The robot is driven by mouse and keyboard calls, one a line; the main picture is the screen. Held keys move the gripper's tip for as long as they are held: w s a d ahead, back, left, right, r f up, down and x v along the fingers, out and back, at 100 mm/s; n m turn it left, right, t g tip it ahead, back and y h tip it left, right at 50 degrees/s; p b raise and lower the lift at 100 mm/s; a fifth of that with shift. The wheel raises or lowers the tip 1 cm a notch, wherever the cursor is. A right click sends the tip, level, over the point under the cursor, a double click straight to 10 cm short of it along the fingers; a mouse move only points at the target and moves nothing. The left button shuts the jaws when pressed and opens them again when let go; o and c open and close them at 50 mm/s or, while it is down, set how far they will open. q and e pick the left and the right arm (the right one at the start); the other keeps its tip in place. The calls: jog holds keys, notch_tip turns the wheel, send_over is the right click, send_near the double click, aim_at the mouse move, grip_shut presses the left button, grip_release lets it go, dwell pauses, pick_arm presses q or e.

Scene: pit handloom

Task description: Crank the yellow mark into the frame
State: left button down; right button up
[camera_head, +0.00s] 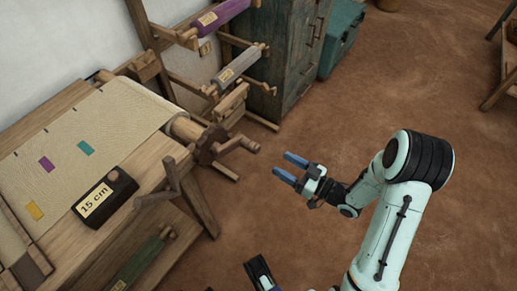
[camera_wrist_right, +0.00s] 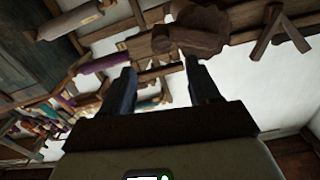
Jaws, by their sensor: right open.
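The yellow mark (camera_head: 35,210) is a small patch near the lower left of the cream cloth (camera_head: 110,110) on the loom. Purple and teal marks lie farther up the cloth. A dark wooden hub (camera_head: 208,145) with spokes sits at the end of the cloth roller, and an angled wooden lever (camera_head: 172,180) stands at the loom's near side. My right gripper (camera_head: 283,169) is open and empty, to the right of the hub and apart from it. Its two fingers also show in the right wrist view (camera_wrist_right: 160,88). A dark part at the bottom may be my left gripper; its jaws are unclear.
A dark block labelled "15 cm" (camera_head: 104,197) sits at the cloth's near edge. Labelled purple (camera_head: 218,16) and grey (camera_head: 238,66) rolls are on the rack behind. A blue-green cabinet (camera_head: 285,50) stands at the back. The brown floor to the right is mostly clear.

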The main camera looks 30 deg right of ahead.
aim_at(251, 146)
pick_arm(q)
jog(key=w, duration=0.1)
jog(key=w+a+f+b, duration=0.1)
jog(key=w+f+b, duration=0.1)
jog(key=shift+a+t+y, duration=0.3)
jog(key=shift+a+t, duration=0.05)
jog(key=shift+t, duration=0.05)
pick_arm(e)
jog(key=x, duration=1.3)
jog(key=shift+s, duration=0.1)
grip_shut()
pick_arm(q)
jog(key=shift+s, duration=0.15)
